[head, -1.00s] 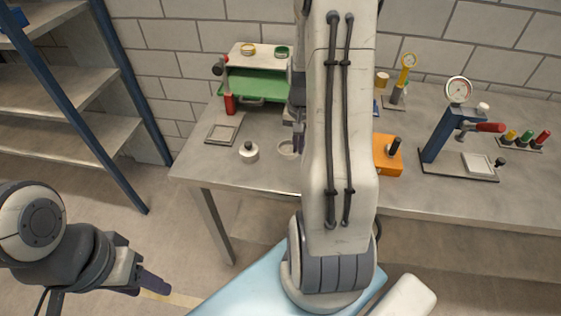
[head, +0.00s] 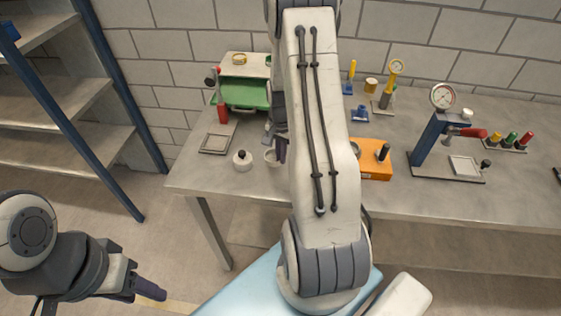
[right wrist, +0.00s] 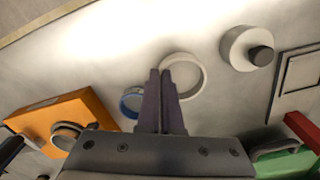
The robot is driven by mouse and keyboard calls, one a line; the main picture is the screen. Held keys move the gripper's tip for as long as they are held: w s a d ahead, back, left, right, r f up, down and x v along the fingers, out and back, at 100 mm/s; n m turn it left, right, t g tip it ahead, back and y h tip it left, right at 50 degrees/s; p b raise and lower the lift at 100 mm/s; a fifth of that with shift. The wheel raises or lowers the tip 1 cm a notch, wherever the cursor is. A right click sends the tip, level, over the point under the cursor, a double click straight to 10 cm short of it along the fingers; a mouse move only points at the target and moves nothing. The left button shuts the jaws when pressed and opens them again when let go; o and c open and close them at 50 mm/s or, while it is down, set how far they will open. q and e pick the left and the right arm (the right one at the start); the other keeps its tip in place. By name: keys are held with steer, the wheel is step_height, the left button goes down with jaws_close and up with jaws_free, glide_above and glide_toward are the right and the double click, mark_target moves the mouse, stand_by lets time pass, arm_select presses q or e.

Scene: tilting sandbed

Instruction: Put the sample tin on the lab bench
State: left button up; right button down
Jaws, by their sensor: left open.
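A pale round open tin (head: 270,157), which looks like the sample tin, shows on the lab bench (head: 210,178), partly hidden by my right gripper (head: 281,150). In the right wrist view the tin (right wrist: 203,78) is ring-shaped, and my right gripper's fingertips (right wrist: 160,72) overlap its left rim. The fingers are close together. I cannot tell whether they grip the rim or are just above it, nor whether the tin touches the bench. My left gripper (head: 150,288) is open and empty, low at left, away from the bench.
A white pot with a black knob (head: 242,161) stands beside the tin. A blue-rimmed round thing (right wrist: 129,103) is partly behind my right fingers. An orange box (head: 374,172), a green-fronted unit (head: 245,95) and a gauge press (head: 430,140) also stand on the bench. The front left bench corner is clear.

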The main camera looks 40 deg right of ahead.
step_height(320, 180, down, 4)
steer(key=shift+r+p, duration=0.1)
steer(key=shift+p, duration=0.55)
steer(key=shift+f, duration=0.25)
steer(key=shift+f, duration=0.15)
steer(key=c, duration=1.1)
jaws_free()
